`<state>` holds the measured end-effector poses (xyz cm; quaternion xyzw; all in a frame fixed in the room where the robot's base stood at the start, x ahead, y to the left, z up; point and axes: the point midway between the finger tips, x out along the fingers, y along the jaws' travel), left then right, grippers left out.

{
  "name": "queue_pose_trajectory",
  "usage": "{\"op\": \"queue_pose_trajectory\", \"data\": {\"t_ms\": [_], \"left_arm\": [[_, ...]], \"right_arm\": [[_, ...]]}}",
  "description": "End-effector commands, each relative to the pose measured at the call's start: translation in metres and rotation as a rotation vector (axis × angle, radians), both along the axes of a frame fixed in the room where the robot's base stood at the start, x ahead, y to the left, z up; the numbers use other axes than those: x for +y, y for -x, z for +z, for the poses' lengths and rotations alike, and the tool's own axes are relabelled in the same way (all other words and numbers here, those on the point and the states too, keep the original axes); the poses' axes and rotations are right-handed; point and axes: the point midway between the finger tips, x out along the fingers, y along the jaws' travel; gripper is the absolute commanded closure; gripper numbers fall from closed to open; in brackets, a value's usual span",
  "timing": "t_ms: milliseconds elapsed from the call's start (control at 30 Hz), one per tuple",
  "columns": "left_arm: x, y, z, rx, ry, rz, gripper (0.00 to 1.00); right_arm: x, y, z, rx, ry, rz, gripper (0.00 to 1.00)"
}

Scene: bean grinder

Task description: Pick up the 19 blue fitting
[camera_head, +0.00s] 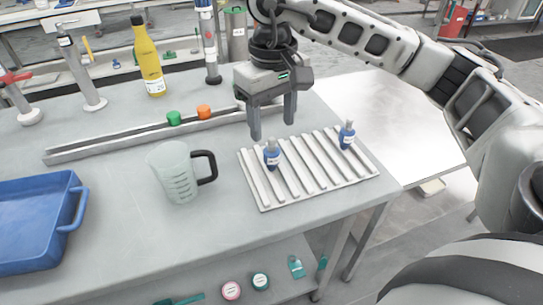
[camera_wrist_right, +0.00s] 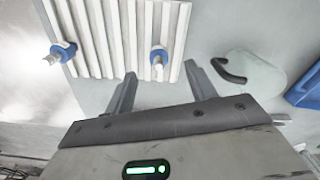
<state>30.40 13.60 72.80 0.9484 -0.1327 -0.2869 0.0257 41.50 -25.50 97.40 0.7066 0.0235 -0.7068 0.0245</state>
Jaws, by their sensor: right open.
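Two blue fittings with pale labels and grey tops stand on a ribbed light-grey rack (camera_head: 312,172). The left fitting (camera_head: 272,156) is near the rack's left side, and the right fitting (camera_head: 347,137) is towards its far right. The numbers on them are too small to read. My right gripper (camera_head: 272,129) points down, open and empty, just above and behind the left fitting. In the right wrist view, this fitting (camera_wrist_right: 159,58) shows in line with the gap between the fingertips (camera_wrist_right: 160,70). The other fitting (camera_wrist_right: 63,50) is off to the left. My left gripper is not in view.
A clear measuring jug (camera_head: 176,172) with a dark handle stands left of the rack. Behind is a long metal rail (camera_head: 90,152) with a green cap (camera_head: 174,118) and an orange cap (camera_head: 204,112). A yellow bottle (camera_head: 148,62) stands farther back; a blue tray (camera_head: 35,225) is at left.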

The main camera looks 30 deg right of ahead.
Motion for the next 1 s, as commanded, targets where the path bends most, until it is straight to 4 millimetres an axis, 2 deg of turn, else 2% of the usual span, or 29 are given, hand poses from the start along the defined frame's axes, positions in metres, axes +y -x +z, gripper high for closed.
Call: {"op": "queue_pose_trajectory", "data": {"t_ms": [100,333,600,900,1000], "left_arm": [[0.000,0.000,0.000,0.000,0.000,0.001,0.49],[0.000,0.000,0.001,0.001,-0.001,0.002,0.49],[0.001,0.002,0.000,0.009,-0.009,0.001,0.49],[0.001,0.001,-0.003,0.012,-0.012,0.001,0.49],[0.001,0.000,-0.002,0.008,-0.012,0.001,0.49]], "right_arm": [[0.000,0.000,-0.016,0.002,0.000,-0.001,0.44],[-0.001,-0.002,-0.031,0.003,0.000,-0.001,0.44],[-0.004,-0.008,-0.069,0.003,-0.001,-0.001,0.44],[-0.004,-0.008,-0.074,-0.001,-0.001,-0.001,0.44],[-0.004,-0.008,-0.074,-0.001,-0.001,-0.001,0.72]]}}
